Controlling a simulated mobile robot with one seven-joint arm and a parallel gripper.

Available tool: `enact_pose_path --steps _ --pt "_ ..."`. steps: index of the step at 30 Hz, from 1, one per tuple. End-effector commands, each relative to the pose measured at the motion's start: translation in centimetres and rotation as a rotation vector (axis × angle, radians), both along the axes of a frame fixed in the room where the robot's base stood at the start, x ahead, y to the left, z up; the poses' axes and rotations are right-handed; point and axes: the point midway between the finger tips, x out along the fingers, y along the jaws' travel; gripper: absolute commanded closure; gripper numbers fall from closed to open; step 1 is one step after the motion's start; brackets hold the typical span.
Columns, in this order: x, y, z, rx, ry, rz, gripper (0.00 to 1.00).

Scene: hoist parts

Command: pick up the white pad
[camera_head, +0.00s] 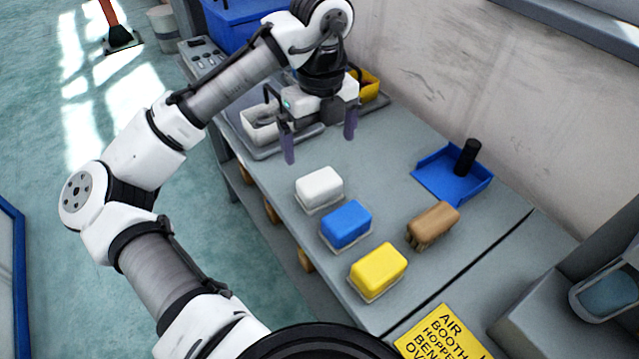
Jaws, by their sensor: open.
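The white pad (319,187) is a small rounded block lying on the grey bench. It is the farthest of three similar pads in a row, with a blue pad (345,222) and a yellow pad (378,269) nearer to me. My gripper (320,144) is open and empty, with its two purple-grey fingers pointing down. It is in the air beyond the white pad in the picture and apart from it. Its exact height above the bench is hard to tell.
A brown brush (433,224) lies right of the pads. A blue dustpan (437,174) with a black handle lies farther back near the wall. White and yellow bins (368,84) stand behind my gripper. A yellow sign (441,336) is at the near edge.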

Motion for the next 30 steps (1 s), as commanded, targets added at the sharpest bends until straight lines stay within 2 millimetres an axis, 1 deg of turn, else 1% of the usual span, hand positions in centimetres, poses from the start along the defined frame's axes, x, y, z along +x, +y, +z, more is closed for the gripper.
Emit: enact_pose_path --steps 1,3,7,9,15,20,24,27,30 --pt "-0.1 0.0 -1.1 -0.002 0.002 0.000 0.01" --pt "-0.1 0.0 -2.5 -0.001 0.000 0.003 0.01" --pt "-0.1 0.0 -4.7 -0.003 -0.002 0.003 0.01" --pt "-0.1 0.0 -5.4 -0.004 -0.003 0.001 0.01" --pt "-0.3 0.0 -6.7 -0.003 -0.004 0.002 0.01" --pt "-1.2 0.2 -9.0 -0.004 -0.003 0.003 0.01" --pt "-1.2 0.1 -10.8 -0.005 -0.004 0.002 0.01" --pt "-1.1 0.1 -11.2 -0.005 -0.005 0.002 0.01" --pt "-1.1 0.1 -11.3 -0.006 -0.006 0.002 0.01"
